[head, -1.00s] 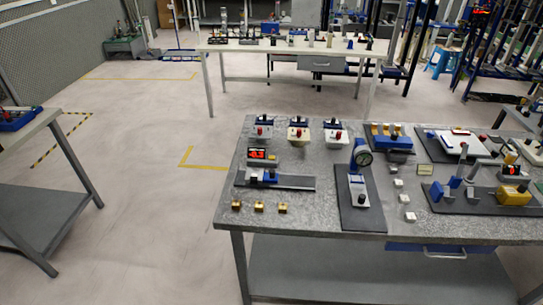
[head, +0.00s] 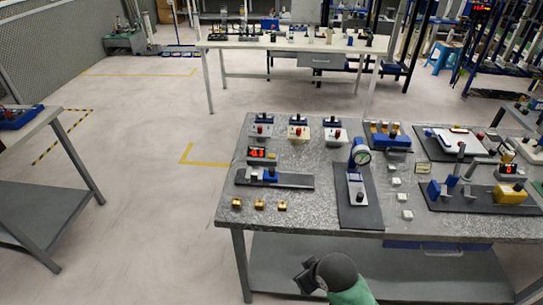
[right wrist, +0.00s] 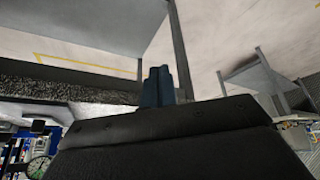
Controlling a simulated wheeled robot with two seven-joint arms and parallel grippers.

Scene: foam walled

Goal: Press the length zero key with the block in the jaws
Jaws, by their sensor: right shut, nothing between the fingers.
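The length gauge (head: 265,174) is a small blue-and-grey fixture with jaws on a dark mat at the left of the granite-topped table. Its red-lit display (head: 262,153) stands just behind it; the digits are too small to read surely. I cannot make out the zero key or whether a block sits in the jaws. Brass blocks (head: 237,203), (head: 259,205), (head: 282,206) lie in a row in front. My right gripper (head: 303,281) is low before the table's front edge, apart from everything. In the right wrist view its dark fingers (right wrist: 158,87) are shut and empty.
A dial gauge stand (head: 359,180) is right of the length gauge. Several white cubes (head: 396,182) lie beside it. Another fixture with a red display (head: 508,169) stands at the right. The grey side table (head: 45,190) is at the left, with clear floor between.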

